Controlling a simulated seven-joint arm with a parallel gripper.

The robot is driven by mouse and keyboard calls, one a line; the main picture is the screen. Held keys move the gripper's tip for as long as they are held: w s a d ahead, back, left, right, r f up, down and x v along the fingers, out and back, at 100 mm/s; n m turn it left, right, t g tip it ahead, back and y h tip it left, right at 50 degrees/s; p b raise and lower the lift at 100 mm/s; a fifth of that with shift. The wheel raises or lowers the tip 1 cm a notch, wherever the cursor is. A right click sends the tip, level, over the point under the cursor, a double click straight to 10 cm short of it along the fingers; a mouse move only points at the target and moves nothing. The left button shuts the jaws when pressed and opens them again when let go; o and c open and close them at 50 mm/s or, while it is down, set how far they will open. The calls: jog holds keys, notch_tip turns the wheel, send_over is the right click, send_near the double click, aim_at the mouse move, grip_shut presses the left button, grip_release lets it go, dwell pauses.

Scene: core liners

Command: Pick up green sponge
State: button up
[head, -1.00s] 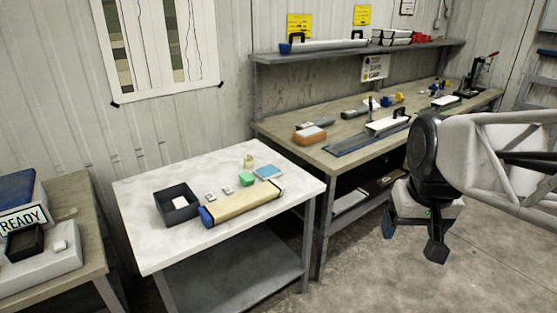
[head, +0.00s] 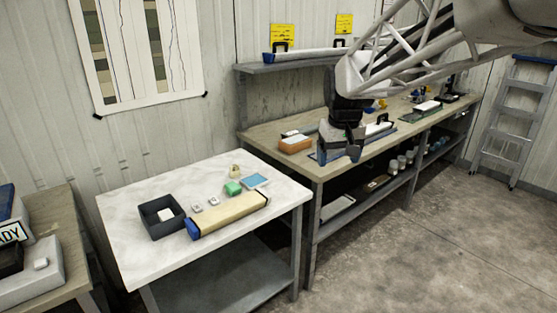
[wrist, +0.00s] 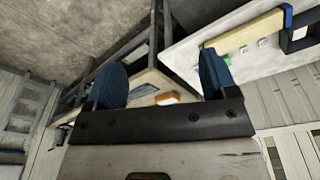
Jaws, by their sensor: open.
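The green sponge (head: 233,188) lies on the white-topped table (head: 130,225), between a blue flat pad and two small pale blocks, behind the long tan roll. In the wrist view the sponge (wrist: 224,56) is a small green patch near the upper right, beyond my right-hand finger. My gripper (head: 340,155) is open and empty. In the head view it appears in front of the wooden bench, to the right of and higher than the sponge. In the wrist view its two blue-padded fingers (wrist: 163,85) stand wide apart with nothing between them touching.
A tan roll with a blue end (head: 230,215), a dark open box (head: 160,218), a blue pad (head: 256,180) and a small yellowish item (head: 235,170) surround the sponge. The wooden bench (head: 265,135) holds an orange-brown block (head: 295,146). Open floor lies at the right.

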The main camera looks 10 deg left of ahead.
jog(key=w+a+f+n, duration=0.1)
jog(key=w+a+f, duration=0.1)
jog(key=w+a, duration=0.4)
jog(key=w+a+f+n, duration=0.1)
jog(key=w+a+f, duration=0.15)
jog(key=w, duration=0.65)
jog(key=n+g, duration=0.2)
jog(key=n, duration=0.2)
send_over(233, 186)
notch_tip(233, 186, down, 25)
jog(key=shift+d+r, duration=0.1)
jog(key=shift+a+f, duration=0.3)
jog(key=shift+f, duration=0.05)
jog(key=shift+f, duration=1.25)
jog(key=shift+f, duration=0.1)
jog(key=shift+d+f, duration=0.15)
jog(key=shift+f, duration=2.4)
